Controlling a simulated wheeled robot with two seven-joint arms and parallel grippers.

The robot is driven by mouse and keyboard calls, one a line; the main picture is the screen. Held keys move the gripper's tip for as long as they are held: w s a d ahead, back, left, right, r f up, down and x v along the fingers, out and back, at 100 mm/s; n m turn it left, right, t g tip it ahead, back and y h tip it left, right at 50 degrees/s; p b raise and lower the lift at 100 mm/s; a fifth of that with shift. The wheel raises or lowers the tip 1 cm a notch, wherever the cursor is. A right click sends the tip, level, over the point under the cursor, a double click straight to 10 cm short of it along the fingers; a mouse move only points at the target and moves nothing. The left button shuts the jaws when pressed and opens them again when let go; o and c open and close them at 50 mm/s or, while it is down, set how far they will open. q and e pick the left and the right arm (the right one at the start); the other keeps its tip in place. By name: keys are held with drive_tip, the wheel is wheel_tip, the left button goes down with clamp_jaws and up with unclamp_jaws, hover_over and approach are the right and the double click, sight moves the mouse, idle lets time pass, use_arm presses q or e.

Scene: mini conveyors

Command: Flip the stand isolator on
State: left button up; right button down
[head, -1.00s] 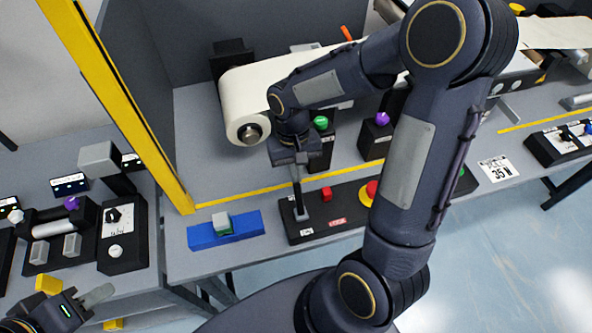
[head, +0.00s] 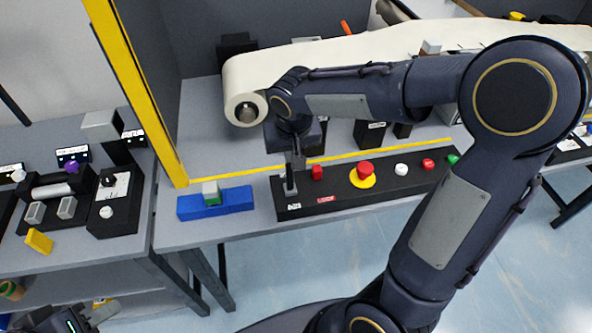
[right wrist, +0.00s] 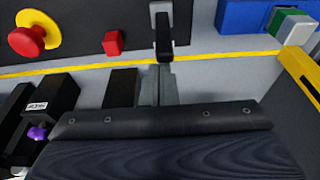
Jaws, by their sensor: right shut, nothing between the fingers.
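The stand isolator looks to be the dark lever (head: 290,184) at the left end of the long black control box (head: 330,198). In the right wrist view the lever (right wrist: 163,38) stands out from a pale base, its end close to my fingertips. My right gripper (head: 294,160) is shut and empty, just behind and above the lever. Its fingers also show in the right wrist view (right wrist: 158,84); I cannot tell whether they touch it. I cannot tell the switch's on or off position. My left gripper (head: 100,314) is at the bottom left, partly cut off.
The red emergency stop (head: 364,172) and several buttons sit further right on the box. A blue block (head: 214,203) with a green and white piece lies to the left. A yellow post (head: 135,95) and the white conveyor belt (head: 330,66) stand behind.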

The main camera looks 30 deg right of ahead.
sight(292, 173)
drive_tip(key=s+t+b, duration=0.2)
drive_tip(key=b, duration=0.4)
drive_tip(key=s+a+f+t+h+b, duration=0.1)
drive_tip(key=s+t+b, duration=0.1)
drive_tip(key=b, duration=0.4)
drive_tip(key=s+t+b, duration=0.1)
drive_tip(key=t+b, duration=0.1)
drive_tip(key=b, duration=0.4)
drive_tip(key=shift+s+a+f+t+h, duration=0.2)
drive_tip(key=shift+s+a+t+h, duration=0.1)
drive_tip(key=shift+s+t, duration=0.1)
drive_tip(key=shift+s+r+t+b, duration=0.2)
drive_tip(key=shift+t+b, duration=0.1)
drive_tip(key=shift+b, duration=0.4)
drive_tip(key=w+d+r+p, duration=0.1)
drive_tip(key=w+r, duration=0.2)
drive_tip(key=p+v, duration=0.1)
drive_tip(key=v, duration=0.8)
drive_tip(key=shift+a+p, duration=0.25)
drive_tip(key=shift+p, duration=0.05)
drive_tip(key=shift+s, duration=0.1)
